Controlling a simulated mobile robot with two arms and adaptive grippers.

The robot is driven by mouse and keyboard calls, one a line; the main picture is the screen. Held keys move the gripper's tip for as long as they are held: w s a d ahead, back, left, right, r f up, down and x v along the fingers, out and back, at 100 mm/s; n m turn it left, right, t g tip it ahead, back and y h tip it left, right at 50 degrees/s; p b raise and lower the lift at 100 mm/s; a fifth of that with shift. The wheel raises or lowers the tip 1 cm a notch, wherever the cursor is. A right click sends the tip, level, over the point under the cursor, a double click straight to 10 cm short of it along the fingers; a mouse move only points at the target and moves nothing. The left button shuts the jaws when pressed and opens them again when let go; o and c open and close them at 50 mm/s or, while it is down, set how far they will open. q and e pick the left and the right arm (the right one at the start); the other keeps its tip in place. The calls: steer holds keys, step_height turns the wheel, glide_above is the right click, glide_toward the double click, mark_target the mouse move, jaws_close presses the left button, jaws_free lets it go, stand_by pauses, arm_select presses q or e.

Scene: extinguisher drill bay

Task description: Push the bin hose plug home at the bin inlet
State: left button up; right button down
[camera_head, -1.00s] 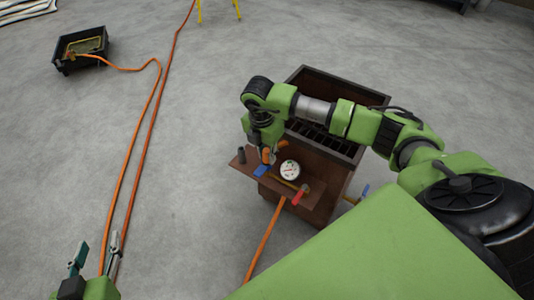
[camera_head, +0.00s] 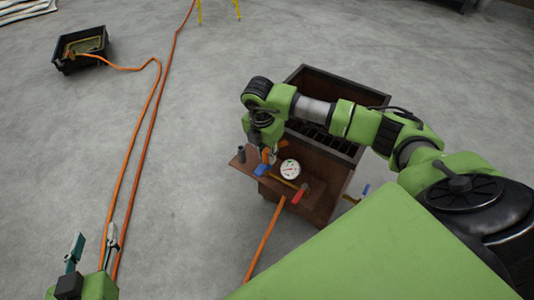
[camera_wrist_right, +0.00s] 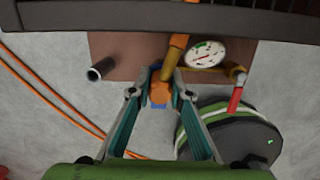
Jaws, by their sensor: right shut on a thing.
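The burn bin (camera_head: 330,185) is a dark brown box with a brown shelf (camera_head: 318,190) on its near side. The shelf bears a round white gauge (camera_head: 290,170), brass piping and a red lever (camera_head: 299,197). My right gripper (camera_wrist_right: 160,85) is above the shelf, left of the gauge, shut on an orange piece (camera_wrist_right: 159,94) that looks like the bin hose plug. A blue part (camera_head: 261,170) shows beside it. A brass elbow (camera_wrist_right: 176,52) stands just beyond the fingertips. I cannot tell how deep the plug sits. My left gripper (camera_head: 94,246) is open and empty at lower left.
A dark stub pipe (camera_wrist_right: 101,69) stands at the shelf's left end. An orange hose (camera_head: 264,240) runs from below the shelf across the floor. Long hoses (camera_head: 139,150) reach a black crate (camera_head: 68,62) at upper left. Open floor lies between.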

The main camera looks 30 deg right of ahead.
steer(key=c, duration=1.8)
jaws_free()
steer(key=shift+f, duration=0.1)
steer(key=r, duration=0.4)
steer(key=a+r, duration=0.1)
steer(key=r, duration=0.7)
steer(key=shift+s+a, duration=0.25)
steer(key=shift+s, duration=0.05)
